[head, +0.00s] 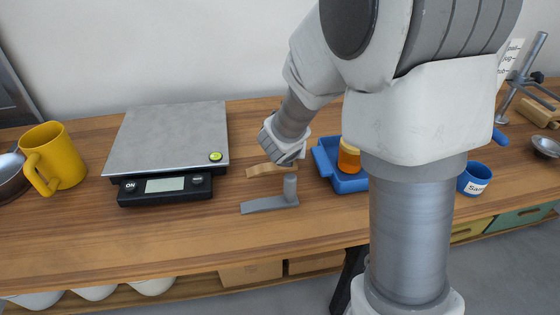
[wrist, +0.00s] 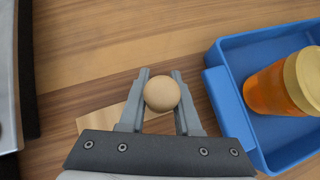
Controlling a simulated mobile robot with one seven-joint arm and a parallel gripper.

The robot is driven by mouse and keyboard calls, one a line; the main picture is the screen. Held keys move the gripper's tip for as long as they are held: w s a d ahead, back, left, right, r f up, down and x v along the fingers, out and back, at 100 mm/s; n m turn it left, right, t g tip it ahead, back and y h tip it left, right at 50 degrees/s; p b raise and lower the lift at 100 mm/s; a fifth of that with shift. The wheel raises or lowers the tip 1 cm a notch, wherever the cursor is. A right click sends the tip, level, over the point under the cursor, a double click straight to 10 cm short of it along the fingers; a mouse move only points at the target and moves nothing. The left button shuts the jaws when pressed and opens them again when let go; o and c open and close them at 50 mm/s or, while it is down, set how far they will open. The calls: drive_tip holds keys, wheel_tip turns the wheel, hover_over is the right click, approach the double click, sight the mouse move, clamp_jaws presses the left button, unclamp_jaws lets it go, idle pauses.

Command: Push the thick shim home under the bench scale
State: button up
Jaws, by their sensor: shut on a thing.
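The bench scale (head: 165,138) stands on the wooden bench, left of my gripper, with its display facing front. Its dark edge also shows at the left of the wrist view (wrist: 27,80). My gripper (head: 288,162) points down at a pale wooden shim (head: 260,170) lying flat right of the scale, apart from it. In the wrist view my gripper (wrist: 160,75) is shut on the shim's round wooden knob (wrist: 162,93); the shim's body (wrist: 100,121) is partly hidden under the gripper. A grey shim (head: 264,204) with an upright peg lies nearer the front edge. I cannot tell which shim is thicker.
A blue tray (head: 324,159) holding an amber jar (head: 349,156) stands close on the right; the jar also shows in the wrist view (wrist: 283,85). A yellow mug (head: 62,158) is left of the scale. Bare bench lies between scale and shims.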

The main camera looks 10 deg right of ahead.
clamp_jaws()
drive_tip(key=shift+r+p, duration=0.6)
drive_tip(key=shift+r, duration=0.1)
idle(0.3)
wheel_tip(320, 180, up, 9)
drive_tip(key=p, duration=0.8)
idle(0.7)
drive_tip(key=shift+f, duration=0.15)
